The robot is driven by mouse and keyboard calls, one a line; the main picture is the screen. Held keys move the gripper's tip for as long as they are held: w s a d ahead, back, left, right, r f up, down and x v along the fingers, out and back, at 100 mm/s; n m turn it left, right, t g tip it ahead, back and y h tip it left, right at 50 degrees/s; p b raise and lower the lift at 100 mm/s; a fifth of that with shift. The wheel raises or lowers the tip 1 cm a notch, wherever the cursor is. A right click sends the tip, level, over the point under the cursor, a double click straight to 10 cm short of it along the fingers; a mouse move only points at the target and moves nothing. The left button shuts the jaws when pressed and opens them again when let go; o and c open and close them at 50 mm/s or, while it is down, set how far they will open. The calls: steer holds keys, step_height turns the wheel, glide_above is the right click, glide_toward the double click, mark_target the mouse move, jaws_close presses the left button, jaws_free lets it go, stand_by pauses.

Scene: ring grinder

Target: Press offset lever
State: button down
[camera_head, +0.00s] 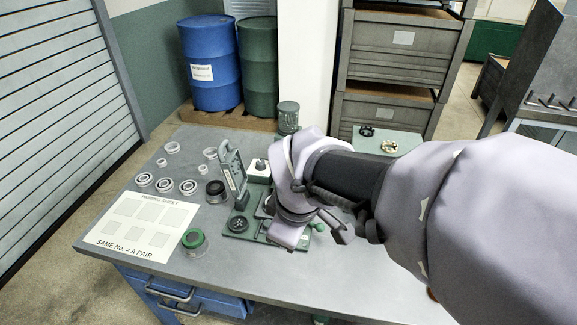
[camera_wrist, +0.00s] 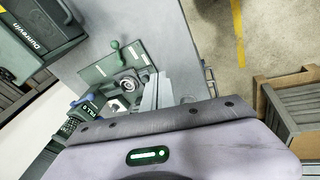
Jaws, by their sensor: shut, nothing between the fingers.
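The green fixture (camera_head: 240,225) sits on the grey bench, partly hidden behind my arm. A lever with a green ball knob (camera_head: 320,227) shows just right of my gripper. In the wrist view, the lever's knob (camera_wrist: 115,45) stands at the edge of the green base plate (camera_wrist: 105,68), which carries a round metal part (camera_wrist: 129,86). My gripper (camera_head: 285,237) is above the fixture, its fingers together and empty. In the wrist view, the fingers (camera_wrist: 158,92) are beside the round part and apart from the knob. Whether they touch the fixture is unclear.
A pairing sheet (camera_head: 140,225) lies at the front left. An upright green gauge (camera_head: 233,172) stands behind the base plate. The bench front (camera_head: 260,275) is clear.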

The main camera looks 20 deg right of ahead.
mark_target(306, 247)
steer(key=w+d+f+n+g+h+p, duration=0.1)
steer(key=w+d+f+n+g+p, duration=0.1)
steer(key=w+d+f+n, duration=0.4)
step_height(306, 247, down, 4)
steer(key=w+n, duration=0.1)
steer(key=n, duration=0.8)
steer(key=shift+w+h, duration=0.25)
steer(key=shift+h, duration=0.15)
steer(key=shift+d+g, duration=0.1)
steer(key=shift+g, duration=0.2)
steer(key=b+x, duration=0.5)
steer(key=x, duration=0.5)
steer(key=shift+f+b, duration=0.1)
steer(key=shift+b, duration=0.2)
steer(key=d, duration=0.1)
steer(key=w+d, duration=0.1)
steer(key=d+r, duration=0.1)
steer(key=shift+w, duration=0.3)
steer(key=shift+w+d, duration=0.2)
steer(key=shift+d, duration=0.05)
steer(key=shift+d+r+n+p, duration=0.1)
steer(key=shift+r+n+p, duration=0.1)
steer(key=shift+n+p, duration=0.15)
